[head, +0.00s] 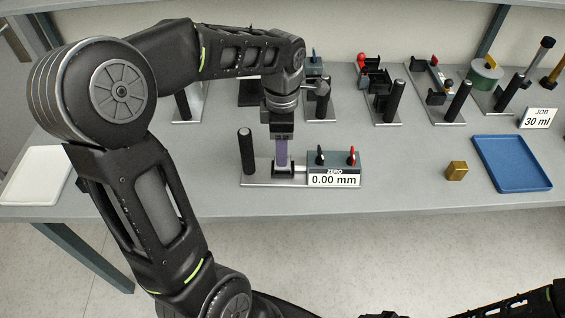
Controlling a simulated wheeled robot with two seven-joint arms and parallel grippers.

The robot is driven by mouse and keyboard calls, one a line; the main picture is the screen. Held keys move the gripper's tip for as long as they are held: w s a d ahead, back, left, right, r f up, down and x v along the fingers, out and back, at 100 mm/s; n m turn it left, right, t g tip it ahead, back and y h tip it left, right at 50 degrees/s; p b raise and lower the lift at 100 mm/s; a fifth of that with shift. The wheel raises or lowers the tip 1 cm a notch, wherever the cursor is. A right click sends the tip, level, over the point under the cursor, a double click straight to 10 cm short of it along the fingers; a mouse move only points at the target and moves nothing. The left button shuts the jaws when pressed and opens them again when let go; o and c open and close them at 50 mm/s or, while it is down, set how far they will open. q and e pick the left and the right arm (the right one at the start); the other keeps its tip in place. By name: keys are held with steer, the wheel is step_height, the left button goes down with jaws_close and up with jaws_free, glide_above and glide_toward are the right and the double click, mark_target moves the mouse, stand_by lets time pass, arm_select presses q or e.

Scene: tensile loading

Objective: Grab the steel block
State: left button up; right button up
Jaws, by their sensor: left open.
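My left gripper (282,150) points straight down over the gauge stand (258,178), its fingertips low at the small dark holder beside the display. A purple strip shows between or along its fingers; I cannot tell if it is part of the gripper. No block plainly of steel can be made out; the spot under the gripper is partly hidden. A small brass-coloured cube (456,171) sits on the bench at the right, apart from the gripper. The gauge box (333,164) reads ZERO 0.00 mm. Of my right arm only dark links show at the bottom right.
A blue tray (512,187) lies at the right and a white tray (36,190) at the far left. Several fixtures with black posts stand along the back, near a JOB 30 ml card (538,118). Bench between gauge and cube is clear.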

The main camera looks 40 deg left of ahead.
arm_select(q)
steer(key=shift+w+f+p, duration=0.1)
steer(key=shift+f+p, duration=0.55)
steer(key=shift+f, duration=2)
jaws_close()
